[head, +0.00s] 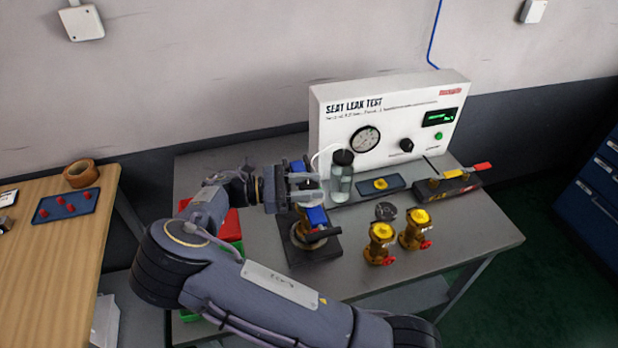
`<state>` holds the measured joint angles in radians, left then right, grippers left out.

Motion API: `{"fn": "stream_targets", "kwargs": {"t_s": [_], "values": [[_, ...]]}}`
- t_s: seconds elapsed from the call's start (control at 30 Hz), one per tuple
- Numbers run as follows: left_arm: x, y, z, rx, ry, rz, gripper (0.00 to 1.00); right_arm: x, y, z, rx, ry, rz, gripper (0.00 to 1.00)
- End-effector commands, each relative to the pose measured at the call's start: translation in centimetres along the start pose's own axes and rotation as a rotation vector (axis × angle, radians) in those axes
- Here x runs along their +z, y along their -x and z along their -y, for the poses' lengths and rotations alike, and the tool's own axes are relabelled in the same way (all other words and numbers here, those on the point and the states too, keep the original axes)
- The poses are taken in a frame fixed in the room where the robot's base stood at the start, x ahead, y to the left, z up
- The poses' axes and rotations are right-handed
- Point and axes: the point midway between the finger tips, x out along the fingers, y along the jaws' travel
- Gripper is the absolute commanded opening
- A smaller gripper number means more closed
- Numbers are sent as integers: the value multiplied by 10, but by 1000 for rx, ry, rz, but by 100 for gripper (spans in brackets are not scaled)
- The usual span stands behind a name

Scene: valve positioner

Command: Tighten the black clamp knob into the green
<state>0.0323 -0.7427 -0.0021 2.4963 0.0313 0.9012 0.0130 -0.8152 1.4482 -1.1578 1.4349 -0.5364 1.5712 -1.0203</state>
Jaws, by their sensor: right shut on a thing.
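My right gripper (307,187) is at the upper part of a blue and black clamp fixture (318,216), in front of the white test panel. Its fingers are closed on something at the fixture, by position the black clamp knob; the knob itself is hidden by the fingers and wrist. The fixture stands on a dark base plate (310,254), with a brass-coloured part low in it and a black bar pointing right. I cannot make out a green zone on the fixture. My left gripper is out of view.
The seat leak test panel (330,105) has a gauge (364,139), black dial (406,145) and green-lit display (438,117). A bottle (342,178) stands close right of my gripper. Two yellow valves (380,243) stand front right. Red and green bins (229,226) are partly behind my arm.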

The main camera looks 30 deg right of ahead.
Motion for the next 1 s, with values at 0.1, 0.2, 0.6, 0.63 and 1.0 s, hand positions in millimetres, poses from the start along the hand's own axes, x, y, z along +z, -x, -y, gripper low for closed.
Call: {"fn": "stream_targets", "kwargs": {"t_s": [0.1, 0.2, 0.6, 0.63, 1.0], "values": [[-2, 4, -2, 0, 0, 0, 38, 1, -1, -2, -103, 0, -3, 16], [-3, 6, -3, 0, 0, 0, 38, 1, -1, -1, -179, -1, -3, 16], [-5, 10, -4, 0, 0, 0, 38, 0, -1, 0, -373, 0, 1, 16], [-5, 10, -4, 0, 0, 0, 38, 0, 0, 0, -380, 0, 1, 16], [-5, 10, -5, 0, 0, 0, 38, 0, 0, 0, -408, 0, 2, 16]]}}
